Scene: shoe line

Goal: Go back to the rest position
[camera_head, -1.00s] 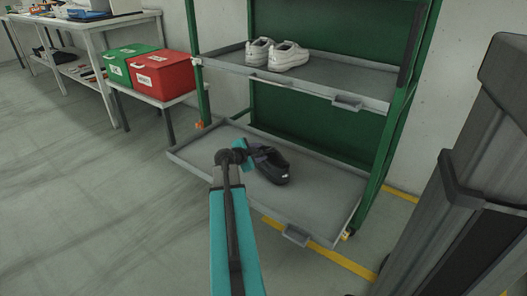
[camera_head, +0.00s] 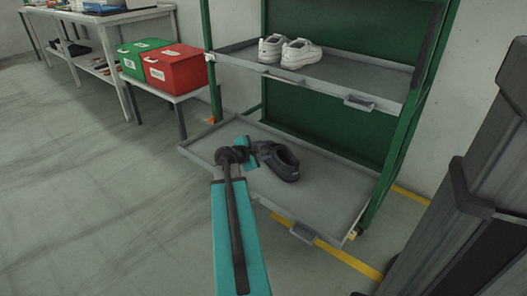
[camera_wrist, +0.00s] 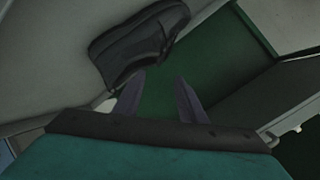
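My gripper (camera_wrist: 160,98) shows in the wrist view with its two fingers apart and nothing between them. A dark shoe (camera_head: 283,163) lies on the lower tray, just right of my wrist. The dark shoe also shows in the wrist view (camera_wrist: 138,45), beyond the left finger. I cannot tell whether a finger touches it.
The green rack (camera_head: 392,160) holds the pulled-out lower tray (camera_head: 330,205) and an upper tray (camera_head: 375,75) with white shoes (camera_head: 290,52). A red box (camera_head: 175,70) and a green box (camera_head: 138,62) stand on a low table at left. Floor at front left is clear.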

